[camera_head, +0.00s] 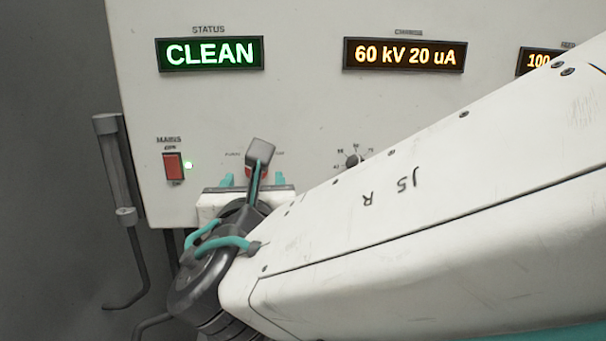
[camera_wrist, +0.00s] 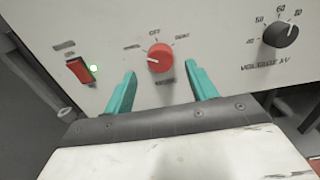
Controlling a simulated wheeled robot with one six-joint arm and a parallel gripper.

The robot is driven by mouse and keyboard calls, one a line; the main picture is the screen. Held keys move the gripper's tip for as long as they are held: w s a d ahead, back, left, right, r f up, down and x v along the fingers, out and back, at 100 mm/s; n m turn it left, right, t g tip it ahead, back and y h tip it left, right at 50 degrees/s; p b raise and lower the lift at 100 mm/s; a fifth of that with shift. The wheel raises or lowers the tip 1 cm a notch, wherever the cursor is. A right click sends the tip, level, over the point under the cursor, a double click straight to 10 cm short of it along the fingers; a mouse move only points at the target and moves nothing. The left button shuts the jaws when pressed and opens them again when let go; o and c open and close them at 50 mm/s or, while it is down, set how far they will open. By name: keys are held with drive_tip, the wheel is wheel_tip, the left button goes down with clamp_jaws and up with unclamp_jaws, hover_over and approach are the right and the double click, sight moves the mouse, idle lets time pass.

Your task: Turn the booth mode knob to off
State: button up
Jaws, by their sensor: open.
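The booth mode knob (camera_wrist: 160,58) is red and round and sits on the white panel. In the wrist view its white mark points left, away from the OFF label (camera_wrist: 154,35) above it. My gripper (camera_wrist: 160,72) is open, with one teal finger to the left of the knob and one to the right, and clear gaps to both. I cannot tell how far the fingertips are from the panel. In the head view my gripper (camera_head: 253,180) is in front of the knob, and my wrist parts hide most of it.
A red mains switch (camera_head: 173,167) with a lit green lamp (camera_head: 188,165) is to the left. A dark voltage knob (camera_wrist: 281,34) is to the right. The status display (camera_head: 210,54) reads CLEAN, and the charge display (camera_head: 404,55) reads 60 kV 20 uA. A hook (camera_head: 128,240) hangs at far left.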

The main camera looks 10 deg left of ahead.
drive_tip(key=x, duration=0.3)
drive_tip(key=shift+w, duration=0.25)
drive_tip(key=shift+c, duration=0.4)
drive_tip(key=c, duration=0.9)
drive_tip(key=shift+m, duration=0.4)
drive_tip(key=m, duration=1.1)
